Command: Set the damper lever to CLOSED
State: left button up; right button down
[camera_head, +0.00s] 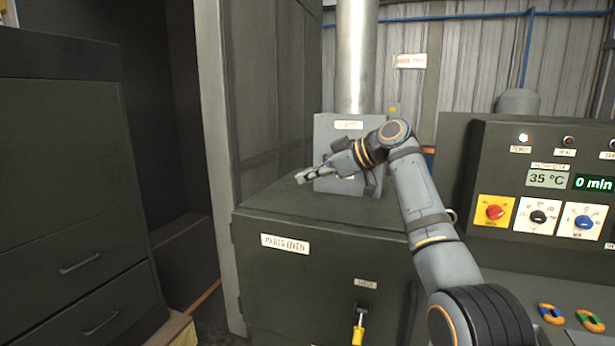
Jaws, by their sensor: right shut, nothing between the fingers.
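The damper box (330,127) is a grey plate-like housing on top of the parts oven (262,220), at the foot of a shiny metal duct (356,60). It bears a white label at its top and another low down. The damper lever cannot be made out; my right forearm and gripper cover much of the box. My right gripper (301,178) is shut and empty. It points left, in front of the box's lower left side; whether it touches anything there cannot be told. My left gripper is not in view.
A control panel (555,185) with a red knob, dials and displays reading 35 °C and 0 min stands at the right. A latch with a yellow handle (358,334) is on the oven front. A dark drawer cabinet (70,190) is at the left. The oven top left of my gripper is clear.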

pick_arm(q)
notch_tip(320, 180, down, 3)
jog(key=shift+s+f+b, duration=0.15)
jog(key=shift+b, duration=0.5)
pick_arm(e)
notch_tip(320, 180, down, 3)
jog(key=shift+s+a+n, duration=0.1)
jog(key=shift+s+n, duration=0.05)
jog(key=shift+n, duration=0.15)
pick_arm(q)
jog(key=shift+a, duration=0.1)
